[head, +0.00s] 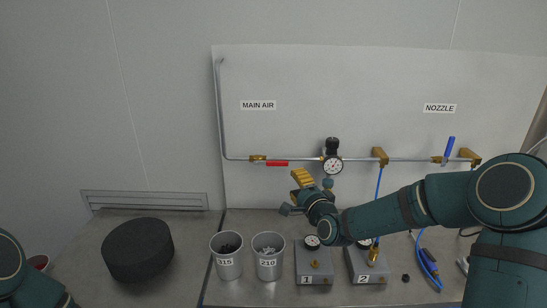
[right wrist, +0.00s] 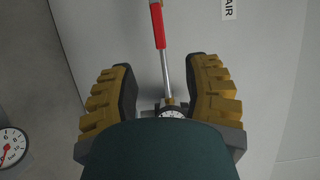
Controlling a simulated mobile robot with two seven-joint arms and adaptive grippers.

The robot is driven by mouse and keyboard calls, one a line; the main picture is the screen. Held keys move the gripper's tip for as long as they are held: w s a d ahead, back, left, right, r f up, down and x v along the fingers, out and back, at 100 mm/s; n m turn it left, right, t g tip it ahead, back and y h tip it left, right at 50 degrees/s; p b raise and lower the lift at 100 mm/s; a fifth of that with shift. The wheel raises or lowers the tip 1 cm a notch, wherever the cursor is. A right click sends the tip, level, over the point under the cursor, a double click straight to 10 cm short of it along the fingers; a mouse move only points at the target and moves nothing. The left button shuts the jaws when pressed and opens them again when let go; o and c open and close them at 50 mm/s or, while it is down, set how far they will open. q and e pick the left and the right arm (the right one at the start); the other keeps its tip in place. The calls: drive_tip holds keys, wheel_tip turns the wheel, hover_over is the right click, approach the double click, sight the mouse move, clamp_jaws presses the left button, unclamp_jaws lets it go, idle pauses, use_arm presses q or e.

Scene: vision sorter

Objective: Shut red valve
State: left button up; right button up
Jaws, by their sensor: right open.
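The red valve handle (head: 277,163) is on the thin metal pipe below the MAIN AIR label and lies along the pipe. Its brass body (head: 257,158) sits at the handle's left end. In the right wrist view the red handle (right wrist: 158,25) is beyond the fingertips, at the top. My right gripper (head: 302,178) is just below and right of the handle, apart from it. Its yellow ridged fingers stand open and empty in the right wrist view (right wrist: 160,68), with the pipe showing between them. My left gripper is out of view; only part of my left arm shows.
A regulator with a gauge (head: 333,165) is on the pipe right of my right gripper. A blue valve handle (head: 448,150) stands upright near NOZZLE. Cups 315 (head: 226,266) and 210 (head: 268,268), grey boxes (head: 314,278) and a black round block (head: 138,250) are on the bench.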

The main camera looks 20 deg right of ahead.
sight(279, 164)
drive_tip(key=w, duration=0.4)
drive_tip(key=w+a, duration=0.1)
drive_tip(key=w, duration=0.8)
drive_tip(key=shift+w+a+p, duration=0.2)
drive_tip(key=shift+a+p, duration=0.15)
drive_tip(key=shift+o, duration=0.2)
drive_tip(key=shift+s, duration=0.1)
clamp_jaws()
